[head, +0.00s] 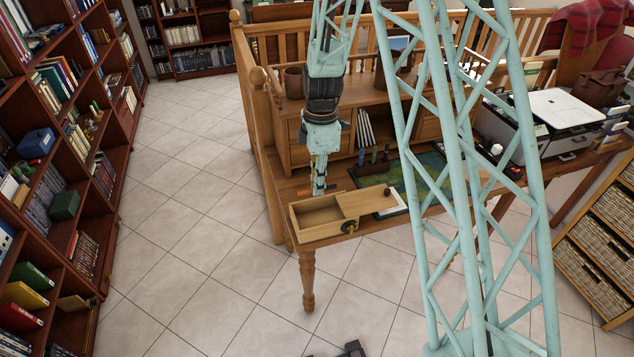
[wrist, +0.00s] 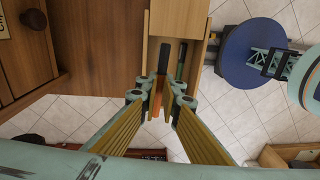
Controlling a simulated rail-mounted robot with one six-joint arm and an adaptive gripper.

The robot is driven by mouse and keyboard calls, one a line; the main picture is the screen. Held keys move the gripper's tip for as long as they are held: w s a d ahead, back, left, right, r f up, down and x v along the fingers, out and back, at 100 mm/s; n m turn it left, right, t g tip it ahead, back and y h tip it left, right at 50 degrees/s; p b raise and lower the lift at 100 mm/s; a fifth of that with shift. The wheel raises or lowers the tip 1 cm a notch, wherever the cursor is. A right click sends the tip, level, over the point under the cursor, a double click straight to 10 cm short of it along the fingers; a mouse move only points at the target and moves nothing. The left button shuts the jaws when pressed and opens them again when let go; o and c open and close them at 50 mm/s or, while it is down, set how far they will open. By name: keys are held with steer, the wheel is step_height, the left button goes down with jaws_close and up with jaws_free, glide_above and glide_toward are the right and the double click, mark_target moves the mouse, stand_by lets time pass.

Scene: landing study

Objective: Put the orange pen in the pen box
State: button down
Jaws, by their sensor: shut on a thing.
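The pen box (head: 315,231) is a light wooden box at the near left corner of the desk. Its left part is open and looks empty in the head view; a wooden lid covers its right part. My gripper (head: 319,190) points down just behind the open part. In the wrist view my gripper (wrist: 159,97) is shut on the orange pen (wrist: 155,108), which lies between the fingertips. The pen box also shows in the wrist view (wrist: 178,18), beyond the fingertips. A dark stick-like thing (wrist: 181,60) shows beside the pen. The pen's height over the desk is unclear.
The wooden desk (head: 285,190) has a hutch (head: 345,92) behind my gripper. A dark pen stand (head: 373,166) with several upright items is right of my gripper. A printer (head: 535,120) stands farther right. The tiled floor is open to the left.

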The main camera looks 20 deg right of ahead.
steer(key=shift+s+a+f+n, duration=0.15)
steer(key=shift+s+a+n, duration=0.15)
steer(key=shift+a, duration=0.05)
steer(key=shift+f, duration=0.15)
steer(key=shift+f+b, duration=0.95)
steer(key=shift+f, duration=1.4)
steer(key=c, duration=2.7)
jaws_free()
steer(key=shift+c, duration=0.2)
steer(key=shift+r, duration=0.2)
